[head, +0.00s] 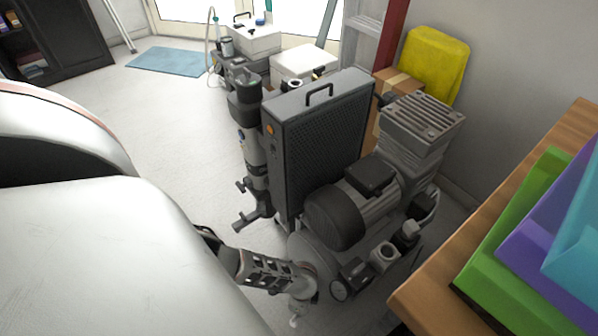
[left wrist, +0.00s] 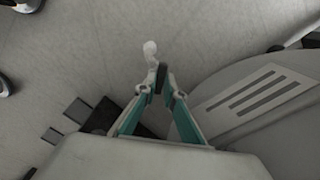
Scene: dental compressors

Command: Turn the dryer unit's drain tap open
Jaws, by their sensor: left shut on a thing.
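The dryer unit appears to be the tall dark grilled cabinet (head: 318,135) with a top handle and a column of cylinders at its left side in the head view. My left gripper (head: 298,288) reaches in low, beside the front end of the compressor tank. In the left wrist view, its teal fingers (left wrist: 161,95) are closed on a small dark tap handle (left wrist: 158,76), and a pale rounded piece (left wrist: 150,50) sticks out beyond the fingertips. The tap's mount is largely hidden, and I cannot tell how far it is turned. My right gripper is not in view.
The compressor motor (head: 338,215) and a ribbed grey head (head: 420,125) stand just right of the cabinet. A wooden top (head: 440,275) with coloured trays (head: 530,240) is at the right. Pale floor (head: 185,130) is open to the left.

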